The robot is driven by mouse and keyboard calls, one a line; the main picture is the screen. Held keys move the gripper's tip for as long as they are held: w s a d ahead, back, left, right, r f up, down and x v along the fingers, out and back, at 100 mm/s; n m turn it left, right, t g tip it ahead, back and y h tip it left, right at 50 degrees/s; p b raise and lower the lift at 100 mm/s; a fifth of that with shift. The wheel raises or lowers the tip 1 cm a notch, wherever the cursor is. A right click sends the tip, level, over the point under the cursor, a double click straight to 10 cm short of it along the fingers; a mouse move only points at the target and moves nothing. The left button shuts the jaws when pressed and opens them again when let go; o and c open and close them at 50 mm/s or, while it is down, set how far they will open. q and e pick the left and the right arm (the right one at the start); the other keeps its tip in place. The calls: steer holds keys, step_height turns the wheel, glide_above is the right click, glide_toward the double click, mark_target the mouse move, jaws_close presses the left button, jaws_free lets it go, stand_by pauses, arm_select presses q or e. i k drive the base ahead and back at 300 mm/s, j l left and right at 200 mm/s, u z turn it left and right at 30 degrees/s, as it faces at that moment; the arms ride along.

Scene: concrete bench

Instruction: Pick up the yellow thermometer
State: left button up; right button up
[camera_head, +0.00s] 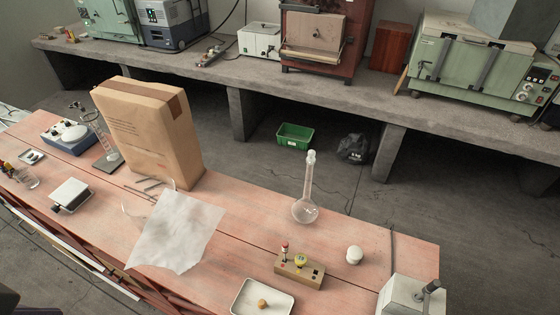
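I cannot make out a yellow thermometer for certain. A small wooden block (291,273) on the reddish bench holds a yellow-topped piece (300,261) and a red-topped piece (284,251). The yellow-topped piece is too small to identify. At the far left, a glass beaker (28,178) stands by small red and yellow items (8,167), also too small to name.
On the bench stand a cardboard box (150,135), a white sheet (178,232), a tall-necked glass flask (306,200), a white tray (245,308) with a small tan item, and a white jar (354,255). A grey box (408,294) is at the right end.

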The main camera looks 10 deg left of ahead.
mark_target(301, 259)
steer(key=l+u, duration=0.2)
steer(key=j+z, duration=0.2)
steer(key=k+l, duration=0.1)
steer(key=l, duration=0.3)
steer(key=k+l+u, duration=0.1)
steer(key=l, duration=0.3)
steer(key=k+l, duration=0.1)
steer(key=l, duration=0.3)
steer(key=u, duration=0.05)
